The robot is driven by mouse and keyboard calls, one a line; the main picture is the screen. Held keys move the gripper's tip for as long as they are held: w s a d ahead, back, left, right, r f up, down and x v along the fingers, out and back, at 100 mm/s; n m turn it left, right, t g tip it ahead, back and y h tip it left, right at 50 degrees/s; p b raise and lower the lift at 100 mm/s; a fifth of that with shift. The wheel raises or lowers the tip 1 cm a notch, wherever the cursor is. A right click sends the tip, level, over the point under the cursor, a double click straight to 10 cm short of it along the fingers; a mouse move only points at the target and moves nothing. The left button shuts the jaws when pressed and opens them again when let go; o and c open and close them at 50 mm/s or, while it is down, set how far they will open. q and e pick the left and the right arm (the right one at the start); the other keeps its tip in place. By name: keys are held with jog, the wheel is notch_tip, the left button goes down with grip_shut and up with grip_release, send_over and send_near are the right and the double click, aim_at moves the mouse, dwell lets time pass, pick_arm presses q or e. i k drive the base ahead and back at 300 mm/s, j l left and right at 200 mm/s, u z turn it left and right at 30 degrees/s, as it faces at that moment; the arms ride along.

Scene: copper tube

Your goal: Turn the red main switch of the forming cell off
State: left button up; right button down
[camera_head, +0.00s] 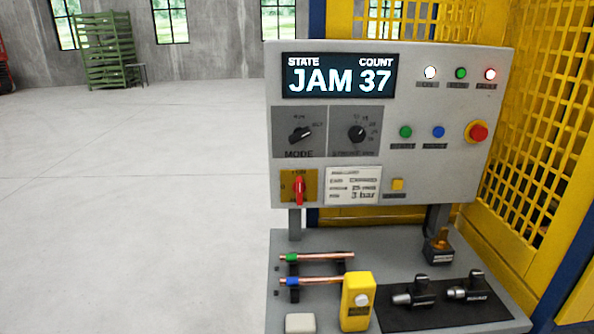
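The red main switch (299,190) is a red handle on a yellow plate at the lower left of the grey control panel (440,150). Its handle stands about upright. The panel's display (339,76) reads STATE JAM and COUNT 37. Neither of my grippers is in the head view, and nothing touches the switch.
Below the panel, a grey bench (440,325) carries copper tubes (325,256) on holders, a yellow box (357,302) and black tools (420,290) on a dark mat. A yellow mesh fence (545,110) stands behind on the right. The floor (130,200) to the left is clear.

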aim_at(299, 187)
jog(key=i+l, duration=0.1)
jog(key=l, duration=0.35)
jog(key=i+l, duration=0.1)
jog(key=l, duration=0.3)
jog(key=i+l, duration=0.1)
jog(key=l, duration=0.35)
jog(key=u, duration=0.05)
